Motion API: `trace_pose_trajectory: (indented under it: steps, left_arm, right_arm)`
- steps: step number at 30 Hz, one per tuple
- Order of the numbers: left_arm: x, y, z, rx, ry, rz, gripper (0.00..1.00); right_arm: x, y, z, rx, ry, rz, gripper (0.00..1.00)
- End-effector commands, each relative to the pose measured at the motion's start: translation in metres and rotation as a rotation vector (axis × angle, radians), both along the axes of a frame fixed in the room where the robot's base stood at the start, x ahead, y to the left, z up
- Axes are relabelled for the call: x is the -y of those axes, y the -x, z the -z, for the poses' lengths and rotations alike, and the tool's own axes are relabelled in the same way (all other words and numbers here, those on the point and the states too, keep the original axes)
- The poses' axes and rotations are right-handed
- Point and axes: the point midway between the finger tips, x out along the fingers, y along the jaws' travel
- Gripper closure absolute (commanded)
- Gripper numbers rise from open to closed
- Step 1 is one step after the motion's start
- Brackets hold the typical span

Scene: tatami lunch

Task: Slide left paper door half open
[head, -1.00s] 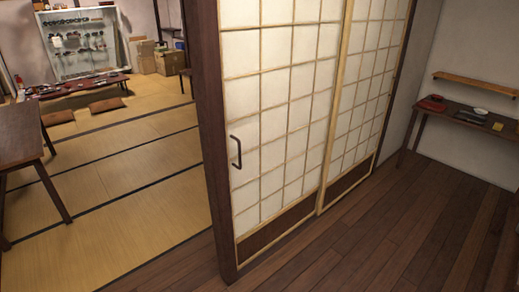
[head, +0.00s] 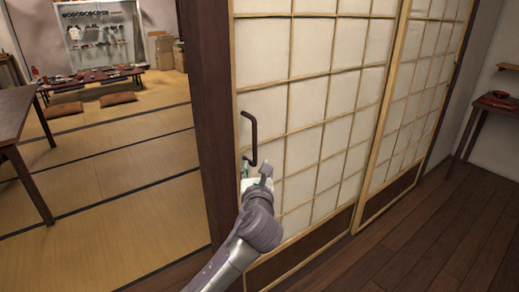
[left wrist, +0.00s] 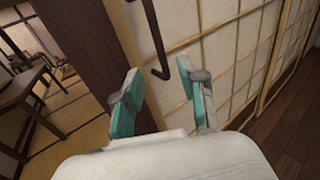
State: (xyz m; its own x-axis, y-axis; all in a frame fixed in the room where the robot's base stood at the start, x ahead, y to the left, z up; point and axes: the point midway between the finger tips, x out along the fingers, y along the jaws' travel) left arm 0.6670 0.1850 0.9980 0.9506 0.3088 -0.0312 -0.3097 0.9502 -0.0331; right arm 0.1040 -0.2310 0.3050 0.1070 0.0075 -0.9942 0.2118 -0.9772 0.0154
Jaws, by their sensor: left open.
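The left paper door (head: 310,100) has white panels in a light wood grid and a dark lower panel. It stands against the dark wooden post (head: 205,120) at its left edge. A dark vertical bar handle (head: 252,138) is near that edge. My left gripper (head: 256,172) is just below the handle in the head view, open and empty. In the left wrist view its two teal-padded fingers (left wrist: 160,102) are spread, and the handle (left wrist: 158,45) shows beyond and between them. I see no clear contact with the handle. My right gripper is not in view.
A second paper door (head: 415,110) is to the right. A dark wooden table (head: 15,115) stands on the tatami (head: 110,195) at left, with a low table (head: 95,80) and cushions farther back. The wooden floor (head: 440,240) at right is clear.

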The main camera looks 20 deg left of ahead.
Motion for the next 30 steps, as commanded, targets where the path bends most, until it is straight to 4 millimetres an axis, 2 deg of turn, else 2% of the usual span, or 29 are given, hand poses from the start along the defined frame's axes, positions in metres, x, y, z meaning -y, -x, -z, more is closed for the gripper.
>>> trace_pose_trajectory:
  steps: [1,5,9,13,21,25,30]
  left_arm:
    - [0.0,0.001,-0.005,0.011,-0.024,-0.002,0.59]
    - [-0.003,-0.005,-0.012,0.014,-0.044,-0.007,0.59]
    - [-0.011,-0.027,-0.011,0.013,-0.041,-0.009,0.59]
    - [-0.02,-0.055,-0.01,0.011,-0.041,-0.009,0.59]
    - [-0.036,-0.105,-0.009,0.01,-0.038,-0.007,0.59]
    - [-0.04,-0.12,-0.009,0.012,-0.039,-0.006,0.59]
    - [-0.043,-0.128,-0.009,0.012,-0.038,-0.005,0.59]
  right_arm:
    - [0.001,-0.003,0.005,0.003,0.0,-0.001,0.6]
    - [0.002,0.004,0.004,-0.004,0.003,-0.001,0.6]
    - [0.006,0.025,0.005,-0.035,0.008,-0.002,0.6]
    - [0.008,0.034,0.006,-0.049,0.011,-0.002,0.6]
    - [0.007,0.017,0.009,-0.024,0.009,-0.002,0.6]
    - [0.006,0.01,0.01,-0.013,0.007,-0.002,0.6]
    - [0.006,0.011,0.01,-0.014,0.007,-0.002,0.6]
